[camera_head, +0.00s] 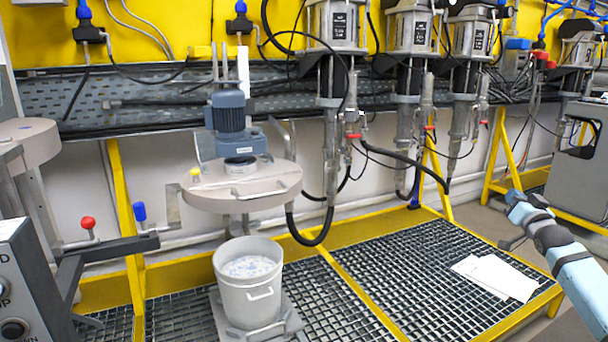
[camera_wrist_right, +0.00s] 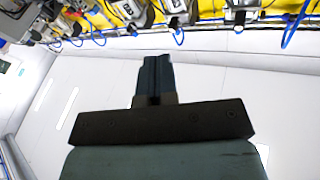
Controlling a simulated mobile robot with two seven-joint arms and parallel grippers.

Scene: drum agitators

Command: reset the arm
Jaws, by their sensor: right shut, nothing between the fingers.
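My right arm (camera_head: 577,270), blue-white with dark joints, comes in from the lower right in the head view. It points up and left toward the machine wall, and my right gripper (camera_head: 514,198) is at its far end. In the right wrist view the dark fingers of the right gripper (camera_wrist_right: 157,62) are together, with nothing between them. The gripper is in free air, apart from the machines. My left arm and gripper are not in view.
A drum agitator with a blue motor (camera_head: 230,112) and round lid (camera_head: 240,185) stands above a white bucket (camera_head: 248,285). White sheets (camera_head: 495,277) lie on the yellow-edged grating (camera_head: 420,265). Pumps (camera_head: 410,100) with hoses line the wall. A grey cabinet (camera_head: 575,165) stands at right.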

